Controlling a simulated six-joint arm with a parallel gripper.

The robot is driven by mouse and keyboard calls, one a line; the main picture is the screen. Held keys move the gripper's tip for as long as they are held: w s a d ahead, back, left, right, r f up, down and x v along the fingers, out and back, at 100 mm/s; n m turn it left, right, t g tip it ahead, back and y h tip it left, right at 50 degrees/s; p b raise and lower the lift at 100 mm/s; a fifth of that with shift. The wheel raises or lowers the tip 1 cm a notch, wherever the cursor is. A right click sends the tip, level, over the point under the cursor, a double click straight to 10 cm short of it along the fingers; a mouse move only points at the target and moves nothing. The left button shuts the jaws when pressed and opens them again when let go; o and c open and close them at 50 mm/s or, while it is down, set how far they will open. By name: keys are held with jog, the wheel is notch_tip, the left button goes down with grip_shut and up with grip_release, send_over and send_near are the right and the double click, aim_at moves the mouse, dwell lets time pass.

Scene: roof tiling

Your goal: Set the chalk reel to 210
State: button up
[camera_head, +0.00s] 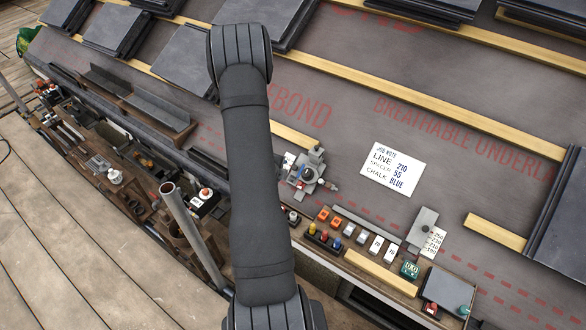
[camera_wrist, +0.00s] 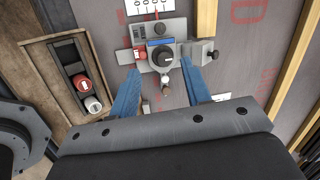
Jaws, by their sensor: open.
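A grey device with a round black knob (camera_wrist: 163,56), a blue strip and a small metal post appears to be the chalk reel. It lies ahead of my gripper (camera_wrist: 160,68), whose two blue fingers are open and apart, with the knob between their tips in the picture. No contact is visible. In the head view, what looks like the same device (camera_head: 306,173) sits on the roof, right of my arm. My gripper cannot be made out there. A white job note (camera_head: 392,169) reads LINE 210, SPACER 55, CHALK BLUE. The knob's setting is unreadable.
Another grey fixture (camera_head: 421,226) has a white number card (camera_head: 433,241) beside it. A bench (camera_head: 380,272) with coloured blocks runs along the front. A wooden box (camera_wrist: 50,80) holds red and white capped items. Yellow battens (camera_head: 495,232) and slate stacks (camera_head: 113,30) surround the roof area.

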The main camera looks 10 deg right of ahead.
aim_at(294, 168)
jog(key=x, duration=1.6)
jog(key=shift+w+f, duration=0.2)
jog(key=shift+f, duration=0.05)
grip_shut()
